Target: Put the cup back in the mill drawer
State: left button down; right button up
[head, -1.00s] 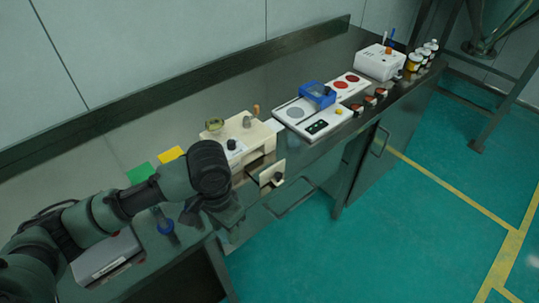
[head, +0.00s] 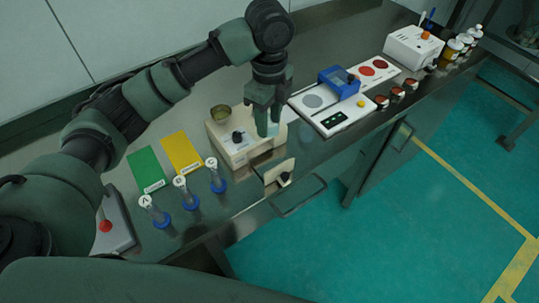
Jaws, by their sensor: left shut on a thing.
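The mill (head: 238,150) is a cream box with a black dial on its front and a small brass-coloured bowl (head: 220,113) on top. Its drawer (head: 273,173) is pulled out at the front, with a pale front panel and a dark knob. My left gripper (head: 268,130) points down over the right part of the mill, above and behind the drawer. It is shut on a small pale, translucent thing, seemingly the cup (head: 272,129), mostly hidden by the fingers. The gripper also hides the mill's top right part. My right gripper is out of view.
Three clear vessels with blue bases (head: 187,195) stand left of the mill, near green (head: 146,168) and yellow (head: 181,152) cards. A white panel (head: 310,103) with a blue device (head: 340,82) lies to the right. A white box (head: 411,46) and bottles stand farther right.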

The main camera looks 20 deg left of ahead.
pick_arm(q)
jog(key=p, duration=0.2)
send_over(269, 164)
notch_tip(269, 164, down, 9)
jog(key=shift+f, duration=0.2)
notch_tip(269, 164, down, 4)
jog(key=shift+f, duration=0.5)
jog(key=c, duration=0.9)
grip_release()
jog(key=shift+o, duration=0.2)
notch_tip(269, 164, up, 12)
jog(key=shift+r+b, duration=0.1)
jog(key=shift+b, duration=1.15)
